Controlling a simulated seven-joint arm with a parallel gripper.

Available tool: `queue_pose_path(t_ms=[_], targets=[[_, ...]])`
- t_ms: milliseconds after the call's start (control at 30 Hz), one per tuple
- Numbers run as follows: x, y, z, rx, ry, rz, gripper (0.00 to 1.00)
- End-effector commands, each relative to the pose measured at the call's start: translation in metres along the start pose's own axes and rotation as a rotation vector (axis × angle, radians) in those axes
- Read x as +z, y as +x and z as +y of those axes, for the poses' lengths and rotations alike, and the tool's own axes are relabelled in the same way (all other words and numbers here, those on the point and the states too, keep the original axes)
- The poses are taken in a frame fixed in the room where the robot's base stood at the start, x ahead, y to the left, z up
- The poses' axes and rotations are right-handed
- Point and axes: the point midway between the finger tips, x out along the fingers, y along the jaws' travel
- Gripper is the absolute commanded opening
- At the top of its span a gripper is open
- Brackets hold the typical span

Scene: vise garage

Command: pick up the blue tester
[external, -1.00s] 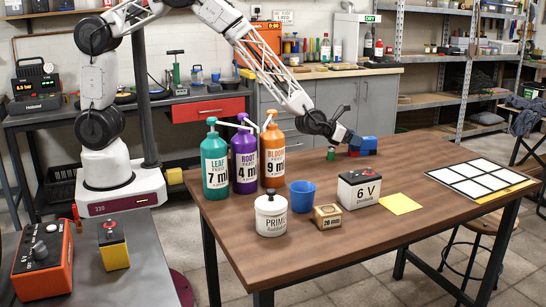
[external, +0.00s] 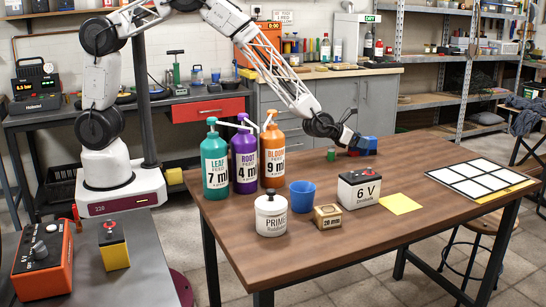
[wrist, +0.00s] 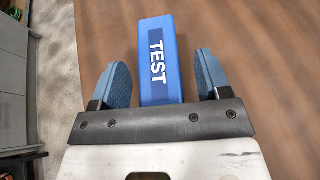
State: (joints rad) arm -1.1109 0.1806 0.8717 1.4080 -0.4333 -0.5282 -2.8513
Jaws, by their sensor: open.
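The blue tester (wrist: 160,75) is a block with a white TEST label on its top. In the wrist view it lies between the two fingers of my gripper (wrist: 163,80), with a gap on both sides. The gripper is open and holds nothing. In the external view my gripper (external: 352,140) is low at the far edge of the wooden table, at the blue tester (external: 371,142). The fingers partly hide that spot. A red part shows beside the blue there; I cannot tell what it belongs to.
A small green object (external: 331,154) stands left of my gripper. Pump bottles (external: 273,155), a blue cup (external: 302,193), a 6 V battery (external: 359,189) and a brown box (external: 327,216) stand nearer.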

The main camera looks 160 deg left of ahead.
Motion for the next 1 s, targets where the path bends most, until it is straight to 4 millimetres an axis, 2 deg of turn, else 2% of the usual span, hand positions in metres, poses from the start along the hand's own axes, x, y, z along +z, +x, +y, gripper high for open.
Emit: queue_pose_path(t_ms=[67, 433, 767, 1000], targets=[[0.0, 0.0, 0.0, 0.0, 0.0, 0.0, 0.67], [0.0, 0.0, 0.0, 0.0, 0.0, 0.0, 0.12], [0.002, -0.001, 0.0, 0.0, 0.0, -0.001, 0.12], [0.015, -0.006, 0.0, 0.0, -0.001, -0.003, 0.12]])
